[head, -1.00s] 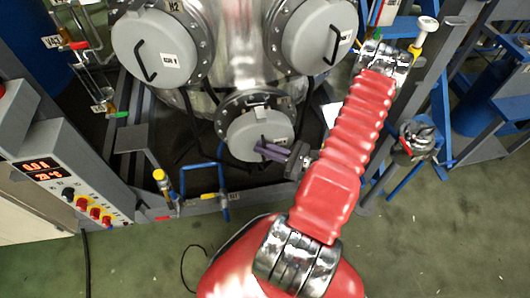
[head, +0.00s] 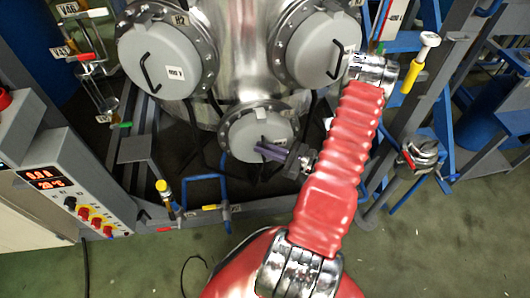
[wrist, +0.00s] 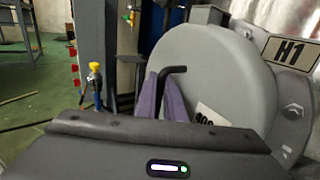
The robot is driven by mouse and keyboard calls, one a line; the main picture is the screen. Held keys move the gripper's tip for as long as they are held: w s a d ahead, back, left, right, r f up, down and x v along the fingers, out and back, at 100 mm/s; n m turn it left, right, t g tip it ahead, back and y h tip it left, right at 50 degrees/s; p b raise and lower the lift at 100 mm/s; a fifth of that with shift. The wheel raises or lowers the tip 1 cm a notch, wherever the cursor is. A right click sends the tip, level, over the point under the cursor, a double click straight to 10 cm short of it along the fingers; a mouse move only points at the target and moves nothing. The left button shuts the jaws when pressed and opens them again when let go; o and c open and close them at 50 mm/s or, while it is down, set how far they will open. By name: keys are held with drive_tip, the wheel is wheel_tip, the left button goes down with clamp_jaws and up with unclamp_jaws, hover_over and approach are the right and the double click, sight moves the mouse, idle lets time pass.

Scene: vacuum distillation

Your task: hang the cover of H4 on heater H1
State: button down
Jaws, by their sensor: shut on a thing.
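The grey round cover (head: 258,135) is at the lower heater of the steel vessel. In the wrist view the cover (wrist: 215,75) stands upright, face toward me, close against the flange of heater H1 (wrist: 293,105), whose label (wrist: 290,52) shows at its upper right. I cannot tell whether it hangs on the flange or is only held there. My gripper (head: 268,149) comes from the right. In the wrist view its purple fingers (wrist: 167,95) are shut on the black bent handle (wrist: 172,70) of the cover. The back of the cover is hidden.
Two covered heaters, one by the H2 label (head: 180,20), sit above left and above right. Blue pipes (head: 205,180) with a yellow-capped valve (head: 163,187) stand in front. A control panel (head: 60,185) is at the left. A metal frame (head: 440,120) is at the right.

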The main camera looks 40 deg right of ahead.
drive_tip(key=shift+w+d, duration=0.1)
drive_tip(key=shift+w, duration=0.15)
drive_tip(key=shift+f, duration=1.3)
drive_tip(key=c, duration=1.8)
unclamp_jaws()
drive_tip(key=shift+o, duration=0.2)
drive_tip(key=shift+s+f, duration=0.1)
drive_tip(key=v, duration=1.3)
drive_tip(key=shift+s, duration=0.35)
